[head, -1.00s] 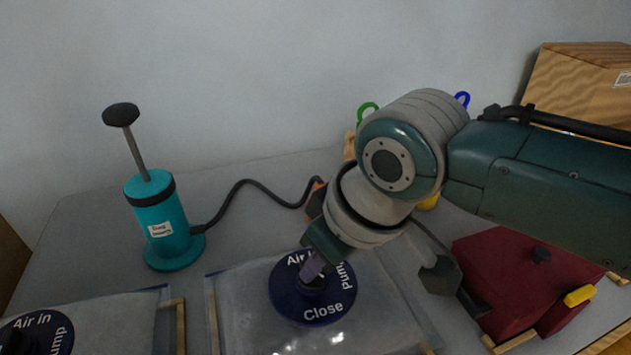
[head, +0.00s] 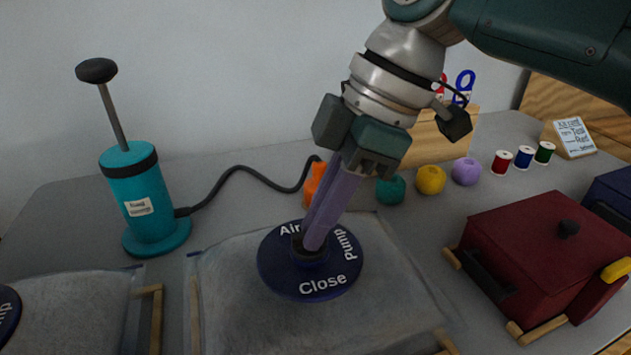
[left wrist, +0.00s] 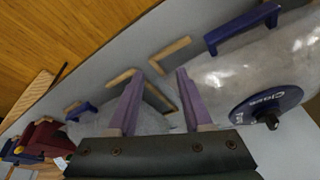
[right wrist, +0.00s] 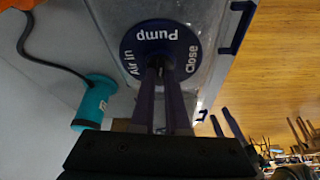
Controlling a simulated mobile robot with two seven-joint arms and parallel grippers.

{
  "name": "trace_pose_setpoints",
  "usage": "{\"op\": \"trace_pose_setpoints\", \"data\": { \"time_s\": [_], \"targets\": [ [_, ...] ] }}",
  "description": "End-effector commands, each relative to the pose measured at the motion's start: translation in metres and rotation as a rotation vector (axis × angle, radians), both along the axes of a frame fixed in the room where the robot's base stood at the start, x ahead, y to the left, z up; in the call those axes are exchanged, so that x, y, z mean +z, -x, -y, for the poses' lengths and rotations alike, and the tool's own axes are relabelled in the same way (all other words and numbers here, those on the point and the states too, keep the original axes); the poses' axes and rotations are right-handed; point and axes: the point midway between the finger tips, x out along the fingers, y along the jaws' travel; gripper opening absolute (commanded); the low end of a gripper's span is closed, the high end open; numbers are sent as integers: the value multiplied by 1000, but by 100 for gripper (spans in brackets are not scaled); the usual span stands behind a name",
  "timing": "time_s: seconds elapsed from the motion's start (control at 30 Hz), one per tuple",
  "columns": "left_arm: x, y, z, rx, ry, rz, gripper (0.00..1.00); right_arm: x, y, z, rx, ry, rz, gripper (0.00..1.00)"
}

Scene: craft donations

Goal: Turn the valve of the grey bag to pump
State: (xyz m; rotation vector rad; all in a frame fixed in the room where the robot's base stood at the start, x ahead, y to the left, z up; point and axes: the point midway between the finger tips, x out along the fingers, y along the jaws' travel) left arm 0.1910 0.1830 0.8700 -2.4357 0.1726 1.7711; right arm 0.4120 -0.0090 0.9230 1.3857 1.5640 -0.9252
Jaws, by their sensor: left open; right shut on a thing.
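The grey bag (head: 375,300) lies flat on the table in the middle of the head view. Its round dark-blue valve (head: 285,278) is marked Air in, Pump and Close. The valve also shows in the right wrist view (right wrist: 135,57). My right gripper (head: 312,243) comes down on the valve from above, its purple fingers shut on the central knob. The fingers hide most of the knob, so I cannot tell its setting. My left gripper (left wrist: 155,85) is open and empty above the table, seen only in the left wrist view.
A teal hand pump (head: 145,205) stands at left, its black hose running to an orange piece (head: 313,184). Another bag (head: 75,310) lies at left. A red box (head: 540,255) stands at right. Yarn balls (head: 430,180) and thread spools (head: 523,157) stand behind.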

Motion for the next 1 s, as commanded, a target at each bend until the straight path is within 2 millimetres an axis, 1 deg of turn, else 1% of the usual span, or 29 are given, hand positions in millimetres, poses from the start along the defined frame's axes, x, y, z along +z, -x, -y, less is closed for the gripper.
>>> {"op": "trace_pose_setpoints", "data": {
  "time_s": [0.03,0.3,0.53,0.93,0.97,1.0],
  "targets": [
    [-11,0,0,0,0,0,50,-5,-1,-1,31,1,2,0],
    [-29,0,0,0,0,0,50,-3,-2,-1,152,1,0,0],
    [-33,0,0,0,0,0,50,-1,-2,0,191,2,0,0],
    [-33,0,0,0,0,-1,50,0,-2,0,195,2,0,0],
    [-33,0,0,0,0,-1,50,0,-2,0,195,2,0,16],
    [-33,0,0,0,0,-1,50,0,-2,0,195,2,0,21]
  ]
}}
